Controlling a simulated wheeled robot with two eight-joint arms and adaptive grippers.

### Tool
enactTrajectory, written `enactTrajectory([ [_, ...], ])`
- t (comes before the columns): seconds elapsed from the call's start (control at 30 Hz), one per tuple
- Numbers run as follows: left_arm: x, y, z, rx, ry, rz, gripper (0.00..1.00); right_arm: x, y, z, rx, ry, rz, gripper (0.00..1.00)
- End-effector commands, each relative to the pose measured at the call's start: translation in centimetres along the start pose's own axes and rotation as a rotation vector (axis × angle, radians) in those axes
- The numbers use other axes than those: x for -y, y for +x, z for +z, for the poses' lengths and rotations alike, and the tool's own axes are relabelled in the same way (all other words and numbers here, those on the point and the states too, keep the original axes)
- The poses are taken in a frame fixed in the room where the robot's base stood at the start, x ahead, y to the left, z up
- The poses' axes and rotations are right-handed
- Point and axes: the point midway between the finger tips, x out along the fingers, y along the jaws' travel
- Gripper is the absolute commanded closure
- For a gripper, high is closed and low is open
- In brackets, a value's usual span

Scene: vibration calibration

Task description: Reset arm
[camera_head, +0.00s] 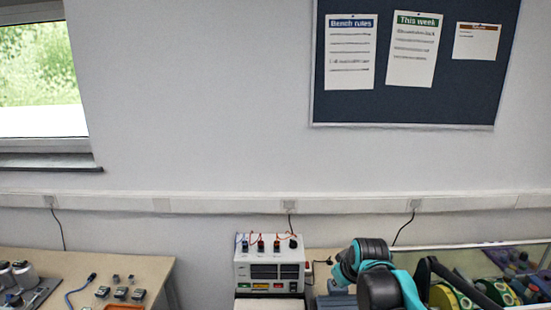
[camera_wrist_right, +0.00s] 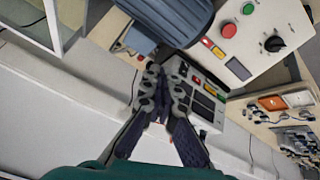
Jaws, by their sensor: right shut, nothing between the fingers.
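My right arm (camera_head: 375,275), black and teal, is folded at the bottom right of the head view; its gripper cannot be made out there. In the right wrist view my right gripper (camera_wrist_right: 165,76) is shut and empty, with its dark fingers pointing up the picture. A white instrument box (camera_wrist_right: 195,92) with dark displays lies beyond and beside the fingertips. It also shows in the head view (camera_head: 270,265), with several plugs and cables on top. Whether the fingers touch anything is not clear, but no contact shows. My left gripper is not in view.
In the wrist view a ribbed blue-grey cylinder (camera_wrist_right: 165,15) and a control box (camera_wrist_right: 250,35) with red and green buttons are close by. In the head view a tray (camera_head: 500,250) with coloured parts is at right. A left bench (camera_head: 140,268) holds small devices.

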Motion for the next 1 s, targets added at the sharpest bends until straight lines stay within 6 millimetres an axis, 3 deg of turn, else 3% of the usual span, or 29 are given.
enactTrajectory([
  [0.03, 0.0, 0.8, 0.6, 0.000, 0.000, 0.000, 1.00, 1.1, -0.9, 2.4, -0.002, 0.034, 0.005, 1.00],
  [0.2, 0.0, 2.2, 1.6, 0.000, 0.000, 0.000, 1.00, 4.4, -3.5, 9.8, -0.011, 0.166, 0.023, 1.00],
  [0.4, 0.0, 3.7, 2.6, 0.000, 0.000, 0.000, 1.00, 8.1, -4.1, 18.5, -0.025, 0.311, 0.042, 1.00],
  [0.5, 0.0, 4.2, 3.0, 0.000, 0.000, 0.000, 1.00, 9.4, -3.8, 21.7, -0.030, 0.364, 0.048, 1.00],
  [0.7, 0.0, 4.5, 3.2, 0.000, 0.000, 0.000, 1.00, 10.6, -3.3, 24.7, -0.037, 0.417, 0.055, 1.00],
  [1.0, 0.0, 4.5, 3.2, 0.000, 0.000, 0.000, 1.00, 10.7, -3.3, 24.8, -0.037, 0.421, 0.055, 1.00],
])
